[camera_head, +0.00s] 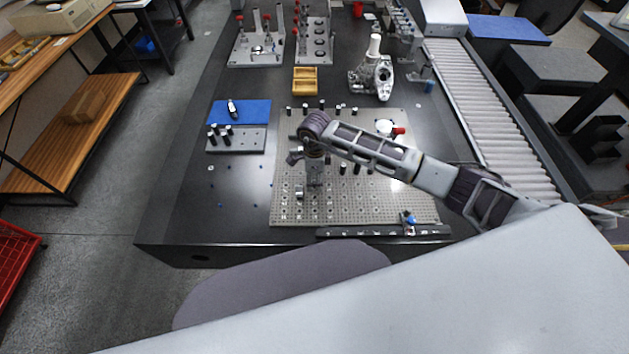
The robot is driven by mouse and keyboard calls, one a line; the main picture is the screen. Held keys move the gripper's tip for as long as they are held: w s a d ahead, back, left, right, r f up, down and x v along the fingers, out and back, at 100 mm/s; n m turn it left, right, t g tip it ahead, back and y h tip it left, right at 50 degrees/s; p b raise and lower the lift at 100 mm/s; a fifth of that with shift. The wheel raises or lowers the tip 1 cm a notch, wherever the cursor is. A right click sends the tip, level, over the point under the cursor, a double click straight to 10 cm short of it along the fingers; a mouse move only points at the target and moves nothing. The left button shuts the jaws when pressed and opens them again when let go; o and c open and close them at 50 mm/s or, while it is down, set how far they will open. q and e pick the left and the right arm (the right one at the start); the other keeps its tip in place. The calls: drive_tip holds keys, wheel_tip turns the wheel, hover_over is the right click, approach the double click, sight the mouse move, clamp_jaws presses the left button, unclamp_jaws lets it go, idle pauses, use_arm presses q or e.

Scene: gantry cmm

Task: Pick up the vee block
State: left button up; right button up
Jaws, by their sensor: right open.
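I cannot clearly make out a vee block; small parts on the plate are hard to tell apart, and my arm hides some of it. My right gripper (314,182) points down over the left part of the grey perforated fixture plate (345,207). It looks open, and I see nothing held in it. Its height above the plate is hard to judge. My right arm reaches in from the right and covers the middle of the plate. My left gripper is not in view.
The plate lies on a dark table (190,225). Left of it are a blue mat (253,112) and a grey pin block (240,143). Behind stand a wooden box (305,80) and a metal casting (372,75). A dark rail (375,231) lies in front; a roller conveyor (490,110) runs right.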

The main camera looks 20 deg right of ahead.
sight(315, 179)
drive_tip(key=c, duration=0.4)
drive_tip(key=shift+c, duration=1.2)
drive_tip(key=c, duration=0.4)
drive_tip(key=shift+r, duration=0.1)
drive_tip(key=shift+c, duration=0.8)
drive_tip(key=shift+r, duration=0.4)
wheel_tip(315, 179, up, 8)
drive_tip(key=shift+f+b, duration=0.15)
drive_tip(key=shift+b, duration=0.15)
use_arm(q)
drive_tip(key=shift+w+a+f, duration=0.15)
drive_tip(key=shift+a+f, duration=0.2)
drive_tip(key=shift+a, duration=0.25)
use_arm(e)
drive_tip(key=shift+r, duration=0.6)
